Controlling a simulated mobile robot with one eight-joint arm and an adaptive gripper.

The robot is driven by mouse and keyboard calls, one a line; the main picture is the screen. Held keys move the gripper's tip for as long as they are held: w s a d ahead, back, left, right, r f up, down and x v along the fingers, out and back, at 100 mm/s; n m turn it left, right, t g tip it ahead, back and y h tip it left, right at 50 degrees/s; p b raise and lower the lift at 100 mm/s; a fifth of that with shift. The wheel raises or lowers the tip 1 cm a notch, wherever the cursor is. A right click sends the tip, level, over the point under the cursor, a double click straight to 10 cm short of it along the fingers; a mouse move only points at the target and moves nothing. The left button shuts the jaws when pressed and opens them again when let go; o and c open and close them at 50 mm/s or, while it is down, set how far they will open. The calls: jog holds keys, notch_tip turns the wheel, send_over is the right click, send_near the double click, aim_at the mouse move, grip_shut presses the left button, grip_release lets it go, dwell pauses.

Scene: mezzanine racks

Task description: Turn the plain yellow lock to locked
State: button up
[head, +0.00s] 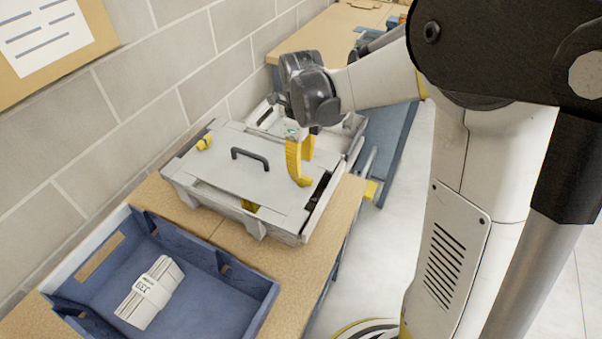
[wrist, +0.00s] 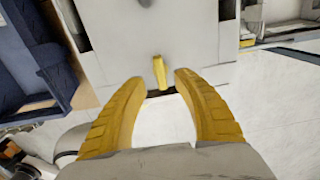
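A small plain yellow lock lever (wrist: 159,72) stands out near the edge of a pale lid in the wrist view. It points nearly straight up the picture, just above a dark slot. My gripper (wrist: 158,79) is open, with one yellow finger on each side of the lever and visible gaps between. Whether the tips reach its depth I cannot tell. Another yellow piece (head: 205,142) sits at the lid's far left.
A dark handle (head: 250,158) arches over the lid. A blue crate (head: 225,285) holding a pale labelled bundle (head: 150,292) stands in front of the case. A block wall (head: 140,90) runs behind the bench. Open floor (head: 375,260) lies to the right.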

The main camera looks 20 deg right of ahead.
notch_tip(320, 180, up, 7)
jog(key=shift+f, duration=0.15)
dwell(0.4)
jog(key=s+n+t+b, duration=0.1)
jog(key=s+n+t, duration=0.2)
jog(key=s+n, duration=0.5)
jog(key=s+r+n+t+b, duration=0.1)
jog(key=s+n+t, duration=0.3)
jog(key=n, duration=1.5)
jog(key=s, duration=0.4)
jog(key=shift+d, duration=0.15)
jog(key=shift+s, duration=0.1)
